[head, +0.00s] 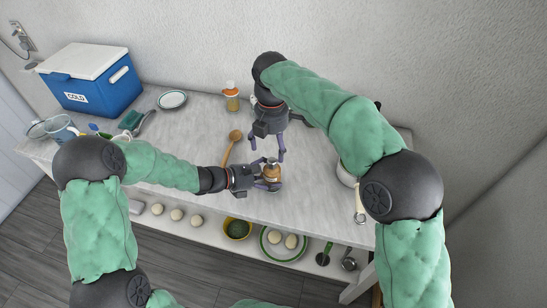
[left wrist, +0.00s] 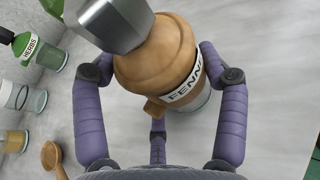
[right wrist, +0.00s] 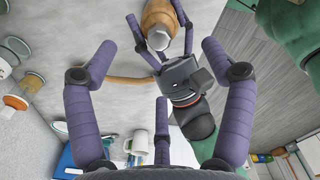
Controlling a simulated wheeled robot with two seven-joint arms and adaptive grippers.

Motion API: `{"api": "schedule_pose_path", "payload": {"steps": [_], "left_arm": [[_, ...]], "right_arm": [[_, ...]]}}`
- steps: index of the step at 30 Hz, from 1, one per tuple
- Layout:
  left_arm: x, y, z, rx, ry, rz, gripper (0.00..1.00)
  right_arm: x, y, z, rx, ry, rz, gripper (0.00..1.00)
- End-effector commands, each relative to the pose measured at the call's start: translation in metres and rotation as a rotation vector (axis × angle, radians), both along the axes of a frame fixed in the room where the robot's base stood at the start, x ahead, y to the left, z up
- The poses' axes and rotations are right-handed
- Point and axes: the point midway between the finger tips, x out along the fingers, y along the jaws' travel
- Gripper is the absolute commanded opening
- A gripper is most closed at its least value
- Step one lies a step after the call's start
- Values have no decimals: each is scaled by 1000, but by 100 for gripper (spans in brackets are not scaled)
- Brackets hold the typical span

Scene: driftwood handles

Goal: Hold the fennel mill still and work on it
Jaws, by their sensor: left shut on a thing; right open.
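The fennel mill (head: 271,172) stands on the grey worktop (head: 310,190). It has a wooden body, a white label reading "FENN" and a clear lower part. The mill fills the middle of the left wrist view (left wrist: 165,62), with a grey metal block on its top. My left gripper (head: 266,182) is shut on the mill from the left, one finger on each side. My right gripper (head: 268,151) is open and empty, above and behind the mill, fingers pointing down. In the right wrist view the mill (right wrist: 160,24) lies beyond my right fingertips, with my left gripper (right wrist: 172,48) around it.
A wooden spoon (head: 232,146) lies left of the mill. An orange-topped jar (head: 232,97), a plate (head: 172,99) and a blue cooler (head: 92,80) stand farther back. A green-topped herbs jar (left wrist: 27,45) shows in the left wrist view.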

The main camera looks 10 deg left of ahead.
Motion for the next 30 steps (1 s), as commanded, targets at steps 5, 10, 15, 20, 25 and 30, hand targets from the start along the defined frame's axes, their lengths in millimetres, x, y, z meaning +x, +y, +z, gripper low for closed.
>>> {"api": "schedule_pose_path", "payload": {"steps": [5,10,15,20,25,30], "left_arm": [[-1,-1,-1,-1,4,-1,31],[-1,-1,-1,0,3,-1,31],[-1,-1,-1,0,3,-1,31],[-1,-1,-1,0,3,-1,31],[-1,-1,-1,0,3,-1,31],[-1,0,-1,0,3,-1,31]], "right_arm": [[0,0,0,0,0,-1,82],[0,0,0,0,0,-2,74],[1,0,4,1,-1,-2,67],[2,1,13,0,0,-2,67],[2,1,22,0,0,-1,67],[2,0,28,0,0,-2,67]]}}
